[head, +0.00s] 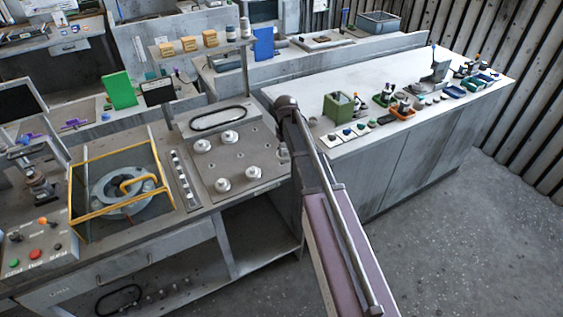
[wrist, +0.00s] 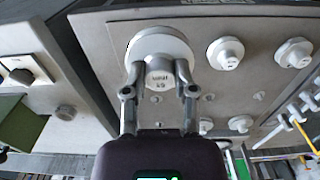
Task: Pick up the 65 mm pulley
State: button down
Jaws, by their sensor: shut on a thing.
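The 65 mm pulley (wrist: 160,48) is a pale grey wheel with a raised hub in the wrist view. Its hub label appears upside down and looks to read 65. My gripper (wrist: 158,80) is shut on the hub, with one finger on each side. The pulley is in front of the grey panel, and I cannot tell whether it still touches it. In the head view my arm hides most of the gripper and the pulley at the panel's right edge.
Several other pulleys sit on the panel (head: 240,158), one of them near the held one (wrist: 226,53). A black belt (head: 217,118) lies at its back. Left is a yellow-framed housing (head: 122,190). A white-topped bench (head: 380,80) with small parts stands right.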

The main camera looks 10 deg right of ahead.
aim_at(287, 159)
jog(key=shift+s+r, duration=0.2)
jog(key=shift+s, duration=0.55)
jog(key=shift+s+r, duration=0.15)
jog(key=shift+s, duration=0.6)
